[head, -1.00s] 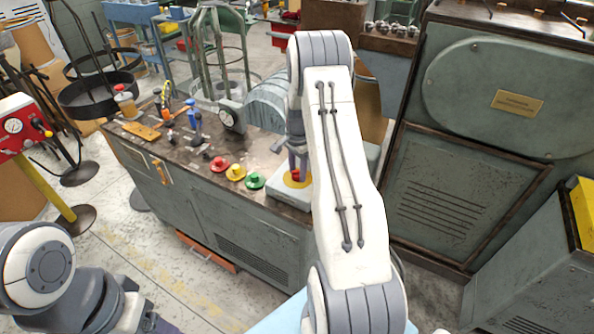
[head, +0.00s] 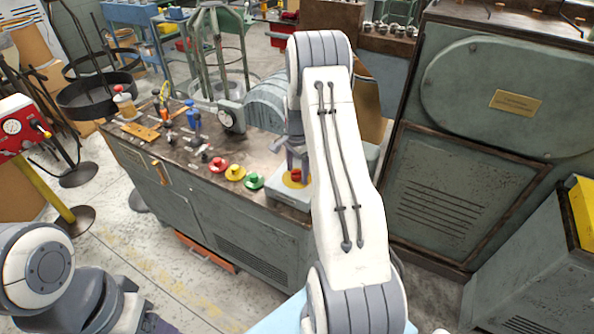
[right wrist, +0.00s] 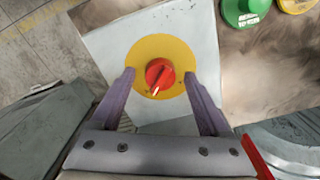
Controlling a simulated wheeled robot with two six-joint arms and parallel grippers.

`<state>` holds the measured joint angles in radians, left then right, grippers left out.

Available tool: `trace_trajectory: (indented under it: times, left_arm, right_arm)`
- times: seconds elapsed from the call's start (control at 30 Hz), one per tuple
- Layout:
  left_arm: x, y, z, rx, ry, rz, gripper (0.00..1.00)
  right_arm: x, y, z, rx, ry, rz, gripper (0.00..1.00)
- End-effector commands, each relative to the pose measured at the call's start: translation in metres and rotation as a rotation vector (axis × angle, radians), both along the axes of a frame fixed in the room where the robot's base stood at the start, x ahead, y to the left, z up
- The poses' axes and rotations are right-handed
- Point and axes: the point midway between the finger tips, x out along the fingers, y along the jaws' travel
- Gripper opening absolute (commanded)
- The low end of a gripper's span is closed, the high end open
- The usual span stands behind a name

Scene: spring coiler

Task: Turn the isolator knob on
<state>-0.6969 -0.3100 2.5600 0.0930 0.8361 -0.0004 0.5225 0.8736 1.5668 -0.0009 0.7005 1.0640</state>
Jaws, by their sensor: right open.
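The isolator knob (head: 296,175) is red and sits on a yellow disc on a pale grey box at the right end of the bench, partly hidden by my right arm. In the right wrist view the knob (right wrist: 160,73) shows a white pointer mark aimed down and slightly left, on the yellow disc (right wrist: 140,54). My right gripper (head: 297,158) is open above the knob. In the right wrist view its two fingers (right wrist: 158,82) stand on either side of the knob, apart from it. My left arm shows at the lower left, but its gripper is out of view.
Red (head: 218,164), yellow (head: 235,172) and green (head: 253,180) buttons sit left of the box on the bench top (head: 180,150). A dial gauge (head: 227,119) and small tools stand farther back. A large grey cabinet (head: 455,190) stands to the right.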

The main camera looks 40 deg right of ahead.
Motion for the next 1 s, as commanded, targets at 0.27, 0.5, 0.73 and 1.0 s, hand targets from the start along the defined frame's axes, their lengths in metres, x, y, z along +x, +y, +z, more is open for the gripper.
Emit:
trace_trajectory:
  times: [0.27, 0.5, 0.73, 1.0]
  left_arm:
    - [0.000, 0.000, -0.007, 0.000, 0.000, 0.000, 0.69]
    - [0.000, 0.000, -0.013, 0.000, 0.000, 0.000, 0.69]
    - [0.000, 0.000, -0.015, 0.000, 0.000, 0.000, 0.69]
    - [0.000, 0.000, -0.015, 0.000, 0.000, 0.000, 0.69]
  right_arm:
    - [0.001, -0.001, 0.033, -0.003, -0.005, 0.000, 0.79]
    - [0.000, -0.001, 0.080, -0.003, -0.005, -0.001, 0.79]
    - [-0.001, -0.001, 0.103, -0.001, -0.001, -0.001, 0.79]
    - [-0.001, -0.001, 0.105, -0.001, 0.000, -0.001, 0.79]
